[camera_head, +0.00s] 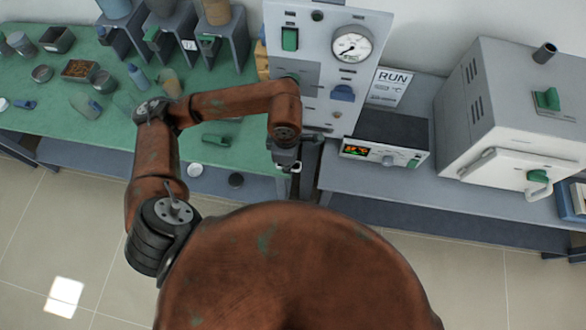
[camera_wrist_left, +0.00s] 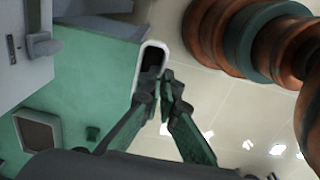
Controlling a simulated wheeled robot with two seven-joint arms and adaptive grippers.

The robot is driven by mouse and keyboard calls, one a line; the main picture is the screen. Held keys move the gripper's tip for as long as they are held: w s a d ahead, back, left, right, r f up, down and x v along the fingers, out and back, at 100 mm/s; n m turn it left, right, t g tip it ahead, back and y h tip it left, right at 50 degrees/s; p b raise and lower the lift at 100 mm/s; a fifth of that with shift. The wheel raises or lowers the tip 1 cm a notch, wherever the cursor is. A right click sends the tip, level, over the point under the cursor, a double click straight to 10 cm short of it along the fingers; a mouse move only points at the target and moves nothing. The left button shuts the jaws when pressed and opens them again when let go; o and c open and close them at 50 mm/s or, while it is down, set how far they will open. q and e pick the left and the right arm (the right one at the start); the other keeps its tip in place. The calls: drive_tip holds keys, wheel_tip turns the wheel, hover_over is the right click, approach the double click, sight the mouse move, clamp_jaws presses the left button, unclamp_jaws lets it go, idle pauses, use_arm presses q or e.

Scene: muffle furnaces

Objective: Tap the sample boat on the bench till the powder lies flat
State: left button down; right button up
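The sample boat (camera_wrist_left: 153,58) is a small, long white dish with dark powder inside, seen from above in the left wrist view. Whether the powder lies flat is too small to tell. My left gripper (camera_wrist_left: 164,78) has its fingertips closed around the boat's near right wall, and one finger hides part of the inside. In the head view my left gripper (camera_head: 287,163) points down by the front edge of the green bench (camera_head: 236,151), with a white bit of the boat (camera_head: 296,168) showing. Contact between boat and bench cannot be told. My right gripper is out of view.
A panel with a gauge (camera_head: 352,44) stands behind the gripper. A controller (camera_head: 382,153) and a white furnace (camera_head: 510,110) stand to the right. Several dishes and bottles crowd the bench's left; a green object (camera_head: 216,140) lies nearer. Tiled floor lies in front.

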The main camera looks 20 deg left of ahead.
use_arm(q)
drive_tip(key=shift+w+a+f+b, duration=0.6)
drive_tip(key=shift+a+f+b, duration=0.25)
drive_tip(key=shift+b, duration=0.15)
drive_tip(key=shift+w+a+f+b, duration=0.65)
drive_tip(key=shift+a+f+b, duration=0.1)
drive_tip(key=shift+a+b, duration=0.2)
drive_tip(key=shift+w+a+f+b, duration=0.6)
drive_tip(key=shift+a+f+b, duration=0.2)
drive_tip(key=shift+b, duration=0.2)
drive_tip(key=shift+w+a+f+b, duration=0.7)
drive_tip(key=shift+a+f+b, duration=0.15)
drive_tip(key=shift+a+b, duration=0.15)
drive_tip(key=shift+w+a+f+b, duration=0.65)
drive_tip(key=shift+a+f+b, duration=0.2)
drive_tip(key=shift+b, duration=0.15)
drive_tip(key=shift+w+a+f, duration=0.1)
drive_tip(key=shift+w+a, duration=0.1)
drive_tip(key=shift+a, duration=0.1)
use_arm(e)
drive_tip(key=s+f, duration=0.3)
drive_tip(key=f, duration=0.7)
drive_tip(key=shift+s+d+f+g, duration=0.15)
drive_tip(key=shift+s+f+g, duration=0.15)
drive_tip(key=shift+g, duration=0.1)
